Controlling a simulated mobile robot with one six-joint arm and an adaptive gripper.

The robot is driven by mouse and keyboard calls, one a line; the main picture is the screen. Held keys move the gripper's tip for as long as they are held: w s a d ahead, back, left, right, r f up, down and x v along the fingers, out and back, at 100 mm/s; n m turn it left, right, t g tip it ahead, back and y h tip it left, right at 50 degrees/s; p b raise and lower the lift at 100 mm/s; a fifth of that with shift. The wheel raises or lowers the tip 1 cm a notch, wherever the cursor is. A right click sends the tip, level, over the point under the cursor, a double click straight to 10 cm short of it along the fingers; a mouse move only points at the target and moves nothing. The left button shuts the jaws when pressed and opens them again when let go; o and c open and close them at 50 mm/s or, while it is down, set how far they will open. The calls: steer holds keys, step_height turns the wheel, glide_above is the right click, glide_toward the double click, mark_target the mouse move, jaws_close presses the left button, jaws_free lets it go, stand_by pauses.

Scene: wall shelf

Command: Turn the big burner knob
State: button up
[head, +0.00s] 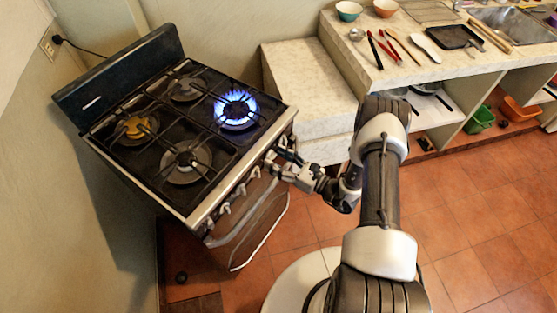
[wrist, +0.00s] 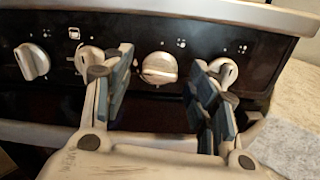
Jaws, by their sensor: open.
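The stove (head: 190,205) stands at the left in the head view, with a blue flame on its lit burner (head: 236,110). Its front panel (wrist: 125,30) carries a row of pale knobs. In the wrist view, one round knob (wrist: 160,68) lies between the fingers of my open gripper (wrist: 163,75). Contact with the fingers cannot be made out. A second knob (wrist: 90,57) is partly hidden by the left finger, and a third (wrist: 224,70) by the right finger. My gripper (head: 284,157) is at the stove's right front edge in the head view. Which knob serves the big burner is unclear.
Another knob (wrist: 32,62) is at the far left of the panel. The oven door handle (head: 262,238) curves below. A pale counter (head: 310,85) stands right of the stove, with bowls and utensils farther right. The tiled floor (head: 465,210) is open at the right.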

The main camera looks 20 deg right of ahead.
steer(key=shift+c, duration=0.4)
steer(key=c, duration=1)
steer(key=m+b, duration=0.1)
steer(key=m, duration=0.2)
steer(key=shift+m, duration=0.4)
steer(key=m, duration=0.4)
steer(key=shift+m+b, duration=0.3)
steer(key=shift+b, duration=0.1)
steer(key=m, duration=0.4)
steer(key=shift+m+b, duration=0.35)
steer(key=shift+m, duration=1.55)
